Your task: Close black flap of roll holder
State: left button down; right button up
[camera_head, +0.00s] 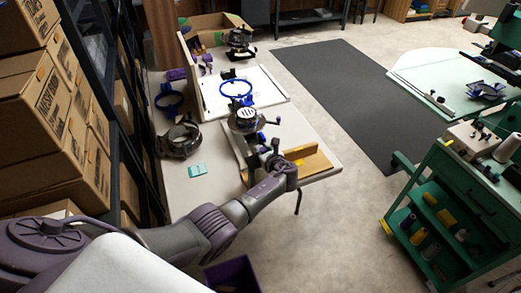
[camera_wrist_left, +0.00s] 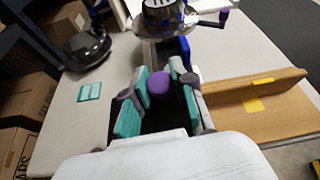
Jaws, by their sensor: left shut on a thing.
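A hat-press-like machine with a round metal plate and black-and-white top (camera_head: 246,120) stands on the white table; it also shows at the top of the wrist view (camera_wrist_left: 165,18). My left gripper (camera_head: 268,155) is just in front of it, at the table's near part. In the wrist view its teal-padded fingers (camera_wrist_left: 160,88) are on either side of a purple knob (camera_wrist_left: 160,84) and closed on it. A dark area lies below the knob between the fingers. I cannot make out clearly which part is the black flap; my gripper and arm hide some of the area.
A wooden board with a yellow label (camera_head: 308,160) lies right of the gripper. A teal card (camera_head: 197,170) and a dark round device (camera_head: 179,140) are on the left. Shelves with cardboard boxes (camera_head: 45,130) line the left; a green cart (camera_head: 440,225) stands right. Open floor lies between.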

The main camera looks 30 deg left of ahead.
pick_arm(q)
jog(key=shift+w+d+f+m+g, duration=0.1)
jog(key=shift+d+f+m+g, duration=0.15)
jog(key=shift+f+m, duration=0.2)
dwell(0.3)
jog(key=c, duration=1)
grip_release()
jog(key=shift+o, duration=0.2)
jog(key=v, duration=1.2)
jog(key=shift+f, duration=0.1)
